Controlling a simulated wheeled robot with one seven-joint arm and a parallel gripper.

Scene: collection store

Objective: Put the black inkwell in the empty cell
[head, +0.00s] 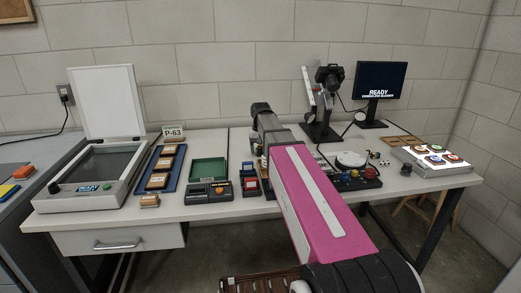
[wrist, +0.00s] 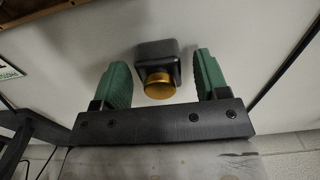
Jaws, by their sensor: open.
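The black inkwell (wrist: 157,50) with a gold cap shows in the wrist view, on a pale surface between the two green fingers of my gripper (wrist: 162,62). The fingers are open, with a gap on each side of the inkwell; I see no contact. In the head view my gripper is mostly hidden behind my pink arm, and I cannot make out the inkwell there. I cannot pick out an empty cell for certain in either view.
A flatbed scanner (head: 95,170) with its lid up stands at the left. A blue tray (head: 151,186), a green box (head: 208,169) and a dark device (head: 209,192) lie left of my arm. A camera stand (head: 322,130), a monitor (head: 382,80) and a lit panel (head: 432,170) stand right.

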